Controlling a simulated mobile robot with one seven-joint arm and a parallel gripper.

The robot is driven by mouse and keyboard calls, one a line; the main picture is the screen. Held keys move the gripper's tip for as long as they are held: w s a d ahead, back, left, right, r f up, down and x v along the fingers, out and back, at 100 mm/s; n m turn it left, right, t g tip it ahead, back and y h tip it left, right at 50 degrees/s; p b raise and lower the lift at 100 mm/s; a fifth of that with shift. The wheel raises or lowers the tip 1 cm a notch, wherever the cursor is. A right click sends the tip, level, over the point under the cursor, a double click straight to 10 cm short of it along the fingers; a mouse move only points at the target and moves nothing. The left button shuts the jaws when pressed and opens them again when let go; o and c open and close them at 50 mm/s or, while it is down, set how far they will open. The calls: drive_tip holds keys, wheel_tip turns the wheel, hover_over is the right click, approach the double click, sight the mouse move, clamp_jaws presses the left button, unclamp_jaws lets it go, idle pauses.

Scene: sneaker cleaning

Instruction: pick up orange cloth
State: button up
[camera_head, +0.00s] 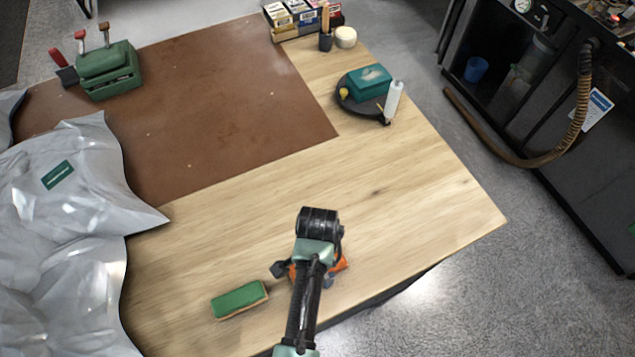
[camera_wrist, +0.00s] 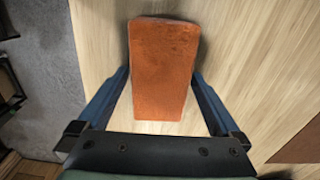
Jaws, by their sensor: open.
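The orange cloth (camera_wrist: 163,68) is a flat rectangle lying on the wooden table. In the wrist view it sits between the two blue fingers of my gripper (camera_wrist: 162,98), which are spread wide with a gap on each side of it. In the head view my arm hides most of the orange cloth (camera_head: 340,264); only orange edges show beside my gripper (camera_head: 305,275). My gripper is open above the cloth near the table's front edge. How far its fingertips are above the tabletop I cannot tell.
A green-topped sponge or brush (camera_head: 239,299) lies just left of my gripper. Grey plastic sheeting (camera_head: 85,185) covers the left side. A brown mat (camera_head: 215,110) lies farther back. A black round tray (camera_head: 352,106) with a teal box stands at the back right. The table's right part is clear.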

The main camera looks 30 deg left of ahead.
drive_tip(key=c, duration=1.1)
drive_tip(key=shift+c, duration=0.2)
wheel_tip(320, 180, up, 10)
drive_tip(key=shift+b, duration=0.55)
